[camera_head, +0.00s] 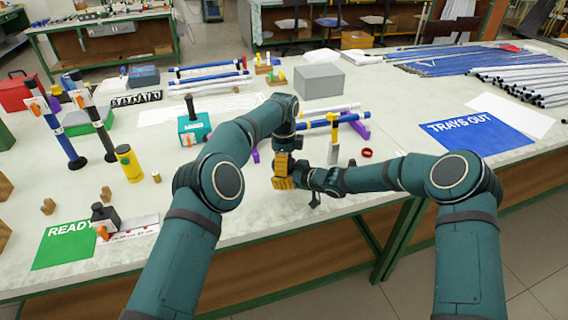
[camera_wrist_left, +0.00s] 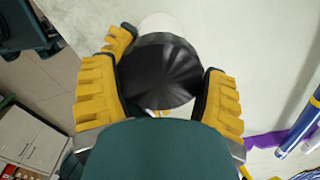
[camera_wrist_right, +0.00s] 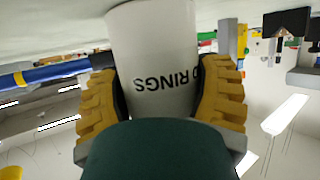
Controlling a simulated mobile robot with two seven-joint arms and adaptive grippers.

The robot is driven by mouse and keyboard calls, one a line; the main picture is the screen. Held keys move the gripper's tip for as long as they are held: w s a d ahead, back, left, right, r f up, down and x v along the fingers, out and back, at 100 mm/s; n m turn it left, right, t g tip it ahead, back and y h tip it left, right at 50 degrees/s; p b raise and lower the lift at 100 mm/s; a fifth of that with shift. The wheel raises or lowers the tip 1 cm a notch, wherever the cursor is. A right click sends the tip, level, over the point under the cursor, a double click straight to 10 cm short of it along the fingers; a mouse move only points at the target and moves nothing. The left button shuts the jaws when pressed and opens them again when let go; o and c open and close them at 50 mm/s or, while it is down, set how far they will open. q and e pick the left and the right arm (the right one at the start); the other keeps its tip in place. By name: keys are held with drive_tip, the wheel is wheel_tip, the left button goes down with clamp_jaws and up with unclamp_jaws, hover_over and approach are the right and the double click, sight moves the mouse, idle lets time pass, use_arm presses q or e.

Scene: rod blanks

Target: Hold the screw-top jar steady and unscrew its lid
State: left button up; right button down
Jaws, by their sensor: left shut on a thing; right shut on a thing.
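The screw-top jar (camera_wrist_right: 152,50) is a white cylinder lettered "RINGS" in the right wrist view, where it appears upside down. My right gripper (camera_wrist_right: 165,85) is shut on the jar's body from the side, with yellow fingers on both sides. The jar's lid (camera_wrist_left: 158,72) is black, round and ribbed in the left wrist view. My left gripper (camera_wrist_left: 160,85) is shut around the lid from above. In the head view both grippers meet near the table's front edge, with the left gripper (camera_head: 284,172) over the jar. The arms hide most of the jar there.
Behind are blue and white rods on purple stands (camera_head: 360,127) and a grey box (camera_head: 319,80). A teal box (camera_head: 194,130) stands left.

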use_arm(q)
drive_tip(key=o, duration=1.2)
drive_tip(key=shift+r, duration=2.25)
drive_tip(key=shift+a+r+n, duration=0.25)
drive_tip(key=shift+r+n, duration=0.15)
drive_tip(key=shift+r, duration=0.25)
drive_tip(key=shift+d+r, duration=0.2)
drive_tip(key=shift+r, duration=0.8)
drive_tip(key=shift+f, duration=3.95)
drive_tip(key=shift+c, duration=0.4)
